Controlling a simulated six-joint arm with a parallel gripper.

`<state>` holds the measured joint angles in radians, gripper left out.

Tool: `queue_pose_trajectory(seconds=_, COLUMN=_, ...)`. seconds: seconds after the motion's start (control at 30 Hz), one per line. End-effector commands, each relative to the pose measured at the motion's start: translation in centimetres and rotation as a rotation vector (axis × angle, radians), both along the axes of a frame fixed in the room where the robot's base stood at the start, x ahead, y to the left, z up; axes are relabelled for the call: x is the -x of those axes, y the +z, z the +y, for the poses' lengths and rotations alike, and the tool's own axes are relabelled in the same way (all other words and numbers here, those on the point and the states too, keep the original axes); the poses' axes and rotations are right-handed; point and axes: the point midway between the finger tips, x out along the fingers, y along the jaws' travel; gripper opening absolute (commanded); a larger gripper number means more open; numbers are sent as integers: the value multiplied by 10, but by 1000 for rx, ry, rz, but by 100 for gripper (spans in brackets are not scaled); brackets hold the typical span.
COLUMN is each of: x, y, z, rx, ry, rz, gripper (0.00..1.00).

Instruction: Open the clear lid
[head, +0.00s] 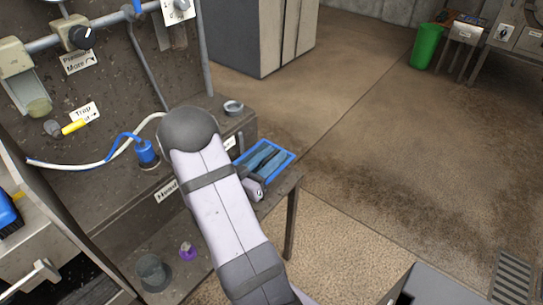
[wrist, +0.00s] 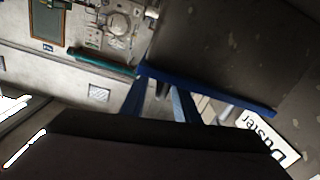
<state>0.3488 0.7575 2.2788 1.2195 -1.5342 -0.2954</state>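I cannot pick out the clear lid with certainty. A pale, partly see-through cover (head: 28,92) hangs from the pipe at the upper left of the head view, and I cannot tell whether it is the lid.
A blue-rimmed tray (head: 287,156) sits on the bench beside my arm. A blue fitting (head: 147,153) with a white hose, a yellow handle (head: 74,127), a grey cup (head: 154,272) and a purple knob (head: 187,251) are nearby. A "Duster" label (wrist: 270,143) shows close by.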

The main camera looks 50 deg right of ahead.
Motion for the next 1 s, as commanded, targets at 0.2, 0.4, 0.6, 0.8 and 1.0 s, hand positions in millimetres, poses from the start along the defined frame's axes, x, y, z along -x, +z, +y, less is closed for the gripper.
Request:
queue_pose_trajectory(seconds=0.2, x=0, y=0, z=-1, rx=0, ry=0, rz=0, gripper=28)
queue_pose_trajectory(seconds=0.4, x=0, y=0, z=-1, rx=0, ry=-1, rz=0, gripper=0)
queue_pose_trajectory(seconds=0.6, x=1, y=1, z=-1, rx=0, ry=-1, rz=5, gripper=0)
queue_pose_trajectory(seconds=0.8, x=0, y=6, z=-1, rx=1, ry=-2, rz=65, gripper=0)
queue_pose_trajectory(seconds=1.0, x=-5, y=18, z=-1, rx=-1, ry=-2, rz=243, gripper=0)
